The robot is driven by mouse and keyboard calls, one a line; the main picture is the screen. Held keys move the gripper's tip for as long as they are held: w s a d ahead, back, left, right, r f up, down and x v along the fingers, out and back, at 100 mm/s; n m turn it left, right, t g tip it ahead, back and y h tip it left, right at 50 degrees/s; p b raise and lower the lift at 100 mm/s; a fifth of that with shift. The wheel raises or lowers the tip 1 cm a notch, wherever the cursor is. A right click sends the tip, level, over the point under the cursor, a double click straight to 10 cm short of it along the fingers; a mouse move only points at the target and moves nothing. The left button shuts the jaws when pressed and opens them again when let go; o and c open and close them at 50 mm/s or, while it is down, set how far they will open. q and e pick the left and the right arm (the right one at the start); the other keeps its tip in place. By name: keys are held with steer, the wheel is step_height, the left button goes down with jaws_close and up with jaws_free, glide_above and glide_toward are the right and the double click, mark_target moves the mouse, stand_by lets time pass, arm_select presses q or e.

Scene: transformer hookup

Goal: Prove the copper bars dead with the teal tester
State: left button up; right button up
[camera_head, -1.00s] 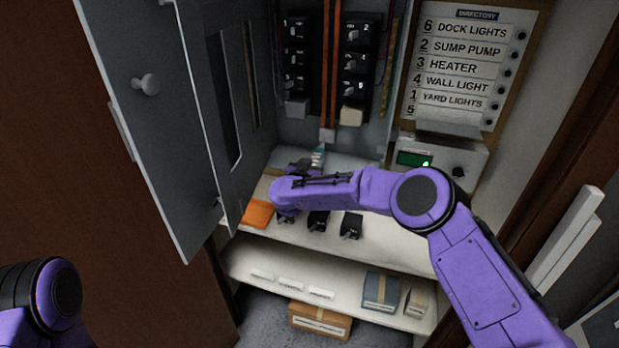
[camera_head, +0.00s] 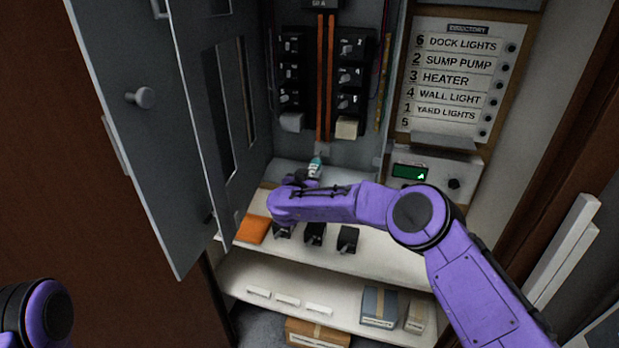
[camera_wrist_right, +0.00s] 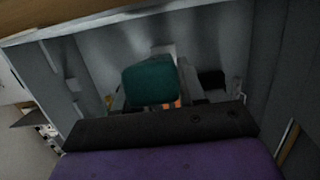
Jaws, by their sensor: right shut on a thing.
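The copper bars (camera_head: 325,75) run upright down the middle of the open grey panel, between two columns of black breakers. The teal tester (camera_head: 315,167) is held up in my right gripper (camera_head: 303,177), just below the lower end of the bars and apart from them in the head view. In the right wrist view the tester (camera_wrist_right: 151,84) shows as a teal block, with a bit of orange bar behind it. The right fingers are mostly hidden by my wrist. Of my left arm only a purple link shows at the lower left; its gripper is out of view.
Several black breakers (camera_head: 348,74) flank the bars. The grey panel door (camera_head: 150,130) stands open at the left. On the shelf (camera_head: 390,258) lie an orange pad (camera_head: 253,229) and loose black breakers (camera_head: 315,234). A device with a green display (camera_head: 409,172) sits at the right, below the directory board (camera_head: 455,80).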

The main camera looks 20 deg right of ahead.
steer(key=shift+w+d, duration=0.15)
steer(key=shift+w, duration=0.15)
steer(key=shift+r, duration=0.1)
stand_by(1.1)
steer(key=shift+s+r+p, duration=0.15)
steer(key=shift+s+p, duration=0.05)
steer(key=shift+p, duration=0.2)
steer(key=p+v, duration=0.1)
steer(key=v, duration=0.1)
steer(key=p+v, duration=0.1)
steer(key=shift+s+a+f+p, duration=0.2)
steer(key=shift+a+f+p, duration=0.1)
steer(key=s, duration=0.1)
steer(key=s+a+p, duration=0.1)
steer(key=shift+s+a+f+p, duration=0.2)
steer(key=shift+s+a+p, duration=0.1)
steer(key=shift+a, duration=0.05)
